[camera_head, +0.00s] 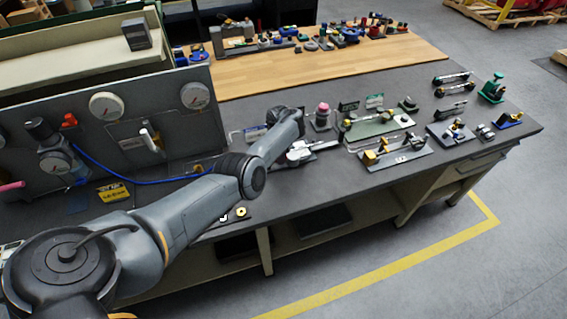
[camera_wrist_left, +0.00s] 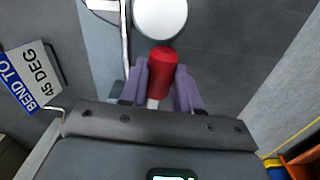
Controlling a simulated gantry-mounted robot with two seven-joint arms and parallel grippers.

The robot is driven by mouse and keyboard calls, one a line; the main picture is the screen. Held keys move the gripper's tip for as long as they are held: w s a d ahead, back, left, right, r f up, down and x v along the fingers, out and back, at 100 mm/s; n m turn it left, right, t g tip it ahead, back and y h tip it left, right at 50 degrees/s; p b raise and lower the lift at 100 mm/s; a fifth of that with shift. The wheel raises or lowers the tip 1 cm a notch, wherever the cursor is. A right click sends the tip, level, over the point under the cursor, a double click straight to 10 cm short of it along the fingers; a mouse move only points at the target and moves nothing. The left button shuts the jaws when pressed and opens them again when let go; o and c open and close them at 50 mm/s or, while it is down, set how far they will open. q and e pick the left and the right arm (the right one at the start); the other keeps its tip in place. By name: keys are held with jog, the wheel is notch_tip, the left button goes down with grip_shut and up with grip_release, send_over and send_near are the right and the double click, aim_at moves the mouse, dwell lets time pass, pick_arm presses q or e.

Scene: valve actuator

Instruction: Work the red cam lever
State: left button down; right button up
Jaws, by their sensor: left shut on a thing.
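The red cam lever shows in the left wrist view as a red rounded grip (camera_wrist_left: 162,62) with a pale stem below it. My left gripper (camera_wrist_left: 161,88) has its two purple fingers closed on either side of it. In the head view my left gripper (camera_head: 299,154) is low over the dark bench, at the end of my arm. The red lever cannot be made out there, as my wrist covers that spot. My right gripper is in neither view.
A white round disc (camera_wrist_left: 160,16) lies just beyond the red grip. A "BEND TO 45 DEG" sign (camera_wrist_left: 30,78) stands to the left. In the head view a pink-topped fixture (camera_head: 323,108) and a green-plated fixture (camera_head: 378,128) stand near my gripper. A gauge panel (camera_head: 150,120) is behind my arm.

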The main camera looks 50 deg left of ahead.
pick_arm(q)
jog(key=shift+w+a+n+b, duration=0.1)
jog(key=shift+a+n+b, duration=0.2)
jog(key=shift+n+b, duration=0.2)
jog(key=c, duration=0.8)
grip_release()
jog(key=shift+a, duration=0.1)
notch_tip(320, 180, up, 11)
jog(key=p, duration=0.3)
jog(key=shift+f, duration=0.1)
